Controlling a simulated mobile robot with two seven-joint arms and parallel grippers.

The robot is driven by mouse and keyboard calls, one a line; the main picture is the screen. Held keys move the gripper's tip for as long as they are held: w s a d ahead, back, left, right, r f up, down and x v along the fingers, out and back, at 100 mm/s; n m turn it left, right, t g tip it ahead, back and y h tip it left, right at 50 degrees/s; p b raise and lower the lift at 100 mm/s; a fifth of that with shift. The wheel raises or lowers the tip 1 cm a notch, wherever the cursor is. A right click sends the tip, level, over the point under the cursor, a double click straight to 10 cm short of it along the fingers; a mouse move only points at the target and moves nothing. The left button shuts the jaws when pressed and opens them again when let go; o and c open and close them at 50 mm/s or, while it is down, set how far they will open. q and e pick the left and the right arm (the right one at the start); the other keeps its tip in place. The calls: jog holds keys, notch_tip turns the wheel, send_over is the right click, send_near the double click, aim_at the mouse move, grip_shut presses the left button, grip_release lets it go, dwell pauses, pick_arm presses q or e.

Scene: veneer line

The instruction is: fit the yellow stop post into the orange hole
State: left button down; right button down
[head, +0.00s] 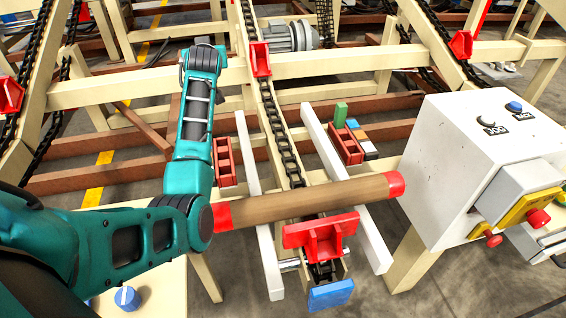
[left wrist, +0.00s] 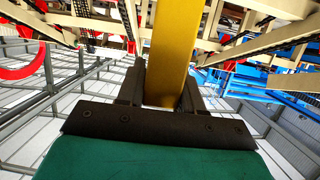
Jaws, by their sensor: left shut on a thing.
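My left gripper (left wrist: 160,92) is shut on the yellow stop post (left wrist: 175,45) in the left wrist view. The post is a smooth yellow bar that rises from between the two dark fingers toward the top of the picture; its far end is out of frame. In the head view my teal left arm reaches up the picture, and the gripper and post are hidden behind its forearm. A small orange patch (head: 361,135) sits in a row of coloured patches right of the chain; whether it marks a hole is too small to tell. My right gripper is not in view.
A brown log with red ends (head: 300,205) lies across the white rails. A red bracket (head: 322,236) stands in front of it, with a blue block (head: 331,294) below. A white control box (head: 470,160) stands at the right. Cream beams and chains fill the back.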

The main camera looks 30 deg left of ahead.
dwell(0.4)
pick_arm(q)
jog(key=b, duration=0.1)
send_over(223, 152)
notch_tip(223, 152, down, 20)
jog(key=b, duration=0.6)
jog(key=shift+r, duration=0.1)
jog(key=c, duration=1.2)
grip_release()
jog(key=shift+f+b, duration=0.2)
jog(key=shift+b, duration=0.1)
jog(key=o, duration=0.5)
jog(key=shift+r, duration=0.1)
jog(key=shift+c, duration=0.2)
